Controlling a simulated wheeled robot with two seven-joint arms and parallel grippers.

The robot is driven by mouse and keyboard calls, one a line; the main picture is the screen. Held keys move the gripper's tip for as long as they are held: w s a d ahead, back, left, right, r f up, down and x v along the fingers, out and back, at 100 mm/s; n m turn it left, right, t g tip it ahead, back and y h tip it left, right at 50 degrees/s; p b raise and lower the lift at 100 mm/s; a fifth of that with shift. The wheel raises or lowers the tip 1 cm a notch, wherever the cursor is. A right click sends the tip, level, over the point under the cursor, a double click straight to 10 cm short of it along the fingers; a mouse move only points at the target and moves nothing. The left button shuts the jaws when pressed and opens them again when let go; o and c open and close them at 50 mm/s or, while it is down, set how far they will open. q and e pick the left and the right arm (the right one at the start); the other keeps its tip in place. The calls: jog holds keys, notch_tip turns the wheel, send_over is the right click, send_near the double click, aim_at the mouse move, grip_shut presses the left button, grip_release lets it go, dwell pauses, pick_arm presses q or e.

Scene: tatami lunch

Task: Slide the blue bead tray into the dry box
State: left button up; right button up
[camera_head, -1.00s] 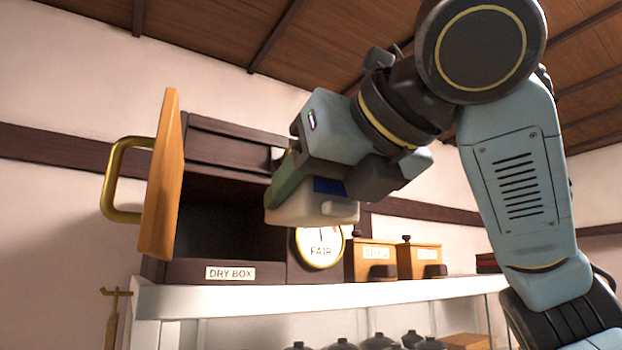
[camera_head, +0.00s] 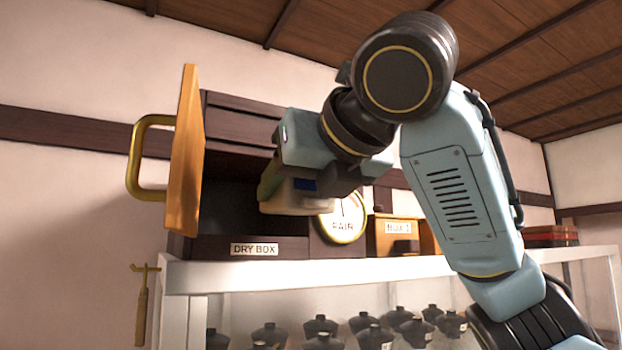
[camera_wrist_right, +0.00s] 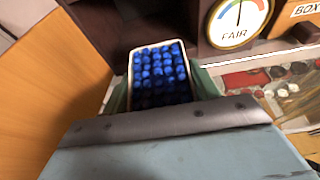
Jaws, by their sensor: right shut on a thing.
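The dry box (camera_head: 222,244) is a dark wooden box on a white-topped cabinet, with a "DRY BOX" label. Its orange wooden door (camera_head: 187,150) stands open at the left, with a brass handle. My right gripper (camera_head: 272,190) is shut on a pale tray and holds it at the right part of the box's opening. In the right wrist view the blue bead tray (camera_wrist_right: 158,76) shows rows of blue beads inside a cream rim, between green fingers. Its far end points towards the dark opening. I cannot tell how far in it is. My left gripper is not in view.
A round "FAIR" dial (camera_head: 343,220) sits right of the opening, close to the tray. A small labelled wooden box (camera_head: 394,236) stands further right. The white cabinet top (camera_head: 210,272) runs below, with several dark jars behind glass.

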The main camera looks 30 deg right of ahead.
jog(key=shift+r+x, duration=0.2)
jog(key=shift+x, duration=0.65)
jog(key=shift+r+x, duration=0.15)
jog(key=shift+x, duration=0.65)
jog(key=shift+w+a+p, duration=0.25)
jog(key=shift+w+p, duration=0.15)
jog(key=shift+w, duration=1.2)
jog(key=shift+w+a+p, duration=0.25)
jog(key=shift+w+p, duration=0.2)
jog(key=shift+w, duration=1.1)
jog(key=shift+w+a+p, duration=0.3)
jog(key=shift+w+p, duration=0.1)
jog(key=shift+w, duration=1.2)
jog(key=shift+w+a, duration=0.15)
jog(key=shift+w, duration=0.95)
jog(key=shift+w+a, duration=0.15)
jog(key=shift+w, duration=0.95)
jog(key=shift+f+b, duration=0.35)
jog(key=shift+f, duration=0.6)
jog(key=o, duration=1.1)
